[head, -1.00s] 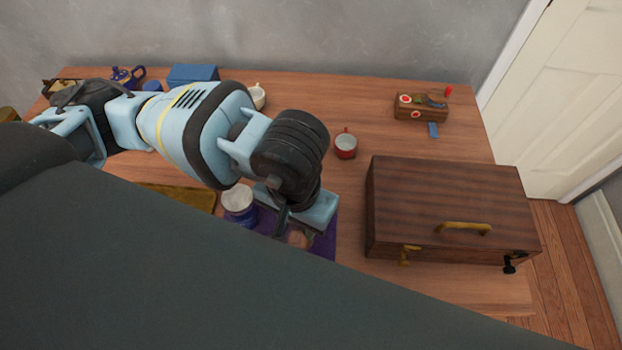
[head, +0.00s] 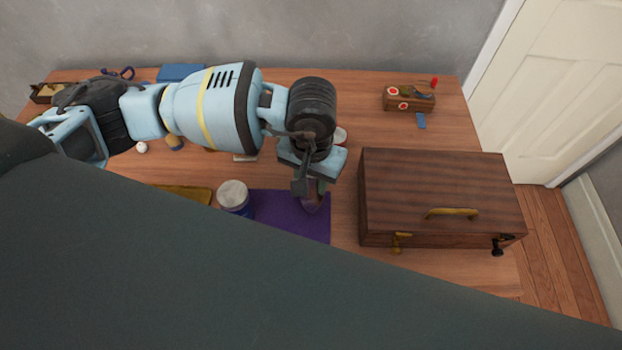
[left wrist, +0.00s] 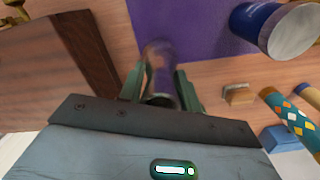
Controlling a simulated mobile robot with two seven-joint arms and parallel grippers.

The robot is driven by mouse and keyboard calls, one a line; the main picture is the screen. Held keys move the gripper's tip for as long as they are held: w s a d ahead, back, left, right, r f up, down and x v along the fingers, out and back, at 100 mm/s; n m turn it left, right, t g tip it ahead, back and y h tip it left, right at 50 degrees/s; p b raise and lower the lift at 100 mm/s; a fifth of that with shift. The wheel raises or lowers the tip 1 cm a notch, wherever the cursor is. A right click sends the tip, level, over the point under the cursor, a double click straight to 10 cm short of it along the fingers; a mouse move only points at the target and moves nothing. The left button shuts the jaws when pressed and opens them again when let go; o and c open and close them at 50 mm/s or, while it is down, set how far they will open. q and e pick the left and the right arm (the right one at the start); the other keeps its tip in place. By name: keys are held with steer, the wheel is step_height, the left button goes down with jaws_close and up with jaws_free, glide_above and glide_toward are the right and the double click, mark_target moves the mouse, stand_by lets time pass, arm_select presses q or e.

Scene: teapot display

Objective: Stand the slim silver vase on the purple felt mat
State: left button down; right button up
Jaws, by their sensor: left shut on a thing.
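The slim silver vase (head: 312,204) is a shiny, reflective tube held in my left gripper (head: 311,184). In the left wrist view the vase (left wrist: 160,75) stands between the two green-grey fingers of the gripper (left wrist: 160,90), which are shut on it. The purple felt mat (head: 285,212) lies on the table below, and its near part is hidden by my own body. In the head view the vase overlaps the mat's right part. In the left wrist view its far end overlaps the mat's edge (left wrist: 185,25). I cannot tell whether it touches the mat. My right gripper is not in view.
A blue jar with a pale lid (head: 234,196) stands at the mat's left edge. A large wooden box with a brass handle (head: 440,190) stands right of the mat. A yellow mat (head: 183,194) lies left. A patterned cylinder (left wrist: 292,115) shows in the left wrist view.

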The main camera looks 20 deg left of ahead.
arm_select(q)
steer(key=shift+f, duration=0.65)
steer(key=c, duration=1)
jaws_free()
step_height(320, 180, up, 12)
steer(key=shift+r, duration=0.15)
